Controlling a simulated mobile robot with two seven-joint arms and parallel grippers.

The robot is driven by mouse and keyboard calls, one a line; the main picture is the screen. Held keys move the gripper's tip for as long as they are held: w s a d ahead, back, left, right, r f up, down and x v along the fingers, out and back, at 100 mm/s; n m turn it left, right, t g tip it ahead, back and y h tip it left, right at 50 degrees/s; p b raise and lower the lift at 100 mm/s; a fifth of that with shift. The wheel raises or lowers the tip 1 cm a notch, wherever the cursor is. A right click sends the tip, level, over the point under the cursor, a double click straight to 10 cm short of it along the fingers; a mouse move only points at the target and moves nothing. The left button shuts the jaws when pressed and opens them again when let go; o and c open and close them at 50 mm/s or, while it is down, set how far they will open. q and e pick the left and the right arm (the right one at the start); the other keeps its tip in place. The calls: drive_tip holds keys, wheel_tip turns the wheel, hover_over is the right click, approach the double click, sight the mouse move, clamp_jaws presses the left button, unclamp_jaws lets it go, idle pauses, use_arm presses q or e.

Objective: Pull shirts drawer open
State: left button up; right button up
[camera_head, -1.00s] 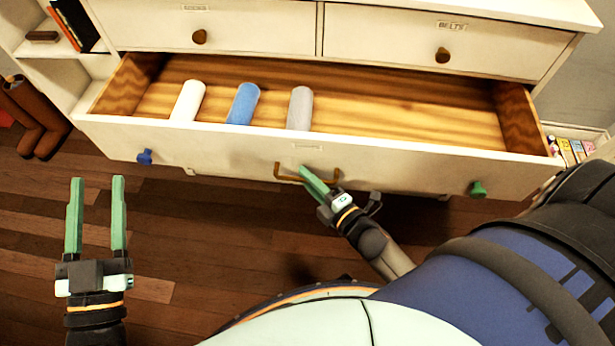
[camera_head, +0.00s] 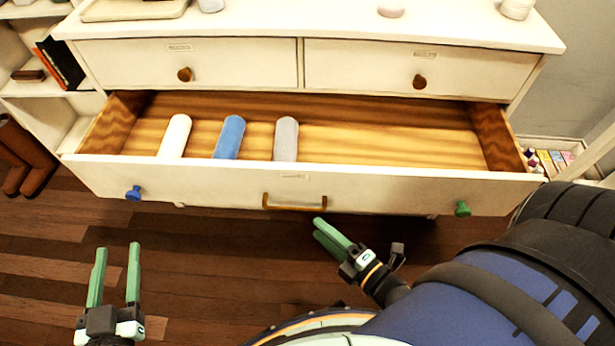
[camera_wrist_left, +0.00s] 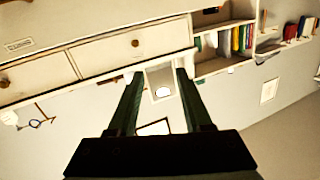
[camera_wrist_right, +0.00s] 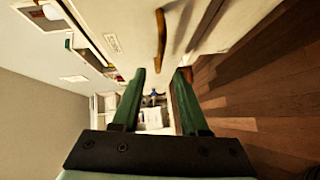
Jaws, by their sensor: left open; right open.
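The wide shirts drawer (camera_head: 380,188) stands pulled out from the white dresser in the head view. Three rolled garments lie in its left half: a white roll (camera_head: 175,136), a blue roll (camera_head: 229,137) and a grey roll (camera_head: 286,139). Its front carries a bronze bar handle (camera_head: 295,206), which also shows in the right wrist view (camera_wrist_right: 160,40). My right gripper (camera_head: 318,229) is open and empty, just below and right of the handle, apart from it. My left gripper (camera_head: 117,250) is open and empty over the floor, left of and below the drawer.
Two shut small drawers with round knobs (camera_head: 185,74) are above. Brown boots (camera_head: 18,165) and a shelf (camera_head: 50,90) stand at left. The wooden floor in front is clear.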

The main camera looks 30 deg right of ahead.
use_arm(q)
drive_tip(key=shift+s+f+g, duration=0.2)
drive_tip(key=shift+f+g, duration=0.3)
drive_tip(key=shift+f, duration=0.75)
use_arm(e)
drive_tip(key=shift+v, duration=1.65)
use_arm(q)
drive_tip(key=shift+a, duration=0.1)
use_arm(e)
drive_tip(key=w+a+r+m+y, duration=0.1)
drive_tip(key=w+a+r+m, duration=0.35)
drive_tip(key=r+m, duration=0.25)
drive_tip(key=w+a+r+m, duration=0.3)
drive_tip(key=w+r+m, duration=0.2)
drive_tip(key=r+m, duration=0.25)
use_arm(q)
drive_tip(key=s+a+r+n+g+y+p, duration=0.1)
drive_tip(key=s+g+p, duration=0.5)
drive_tip(key=p, duration=1.6)
drive_tip(key=shift+s+a+r+n+y, duration=0.2)
drive_tip(key=shift+s+a+n+y, duration=0.4)
drive_tip(key=shift+s, duration=0.7)
use_arm(e)
drive_tip(key=s+d+m+g+h, duration=0.2)
drive_tip(key=s+g, duration=0.4)
drive_tip(key=s, duration=0.3)
drive_tip(key=shift+d+g, duration=0.4)
drive_tip(key=shift+d, duration=0.2)
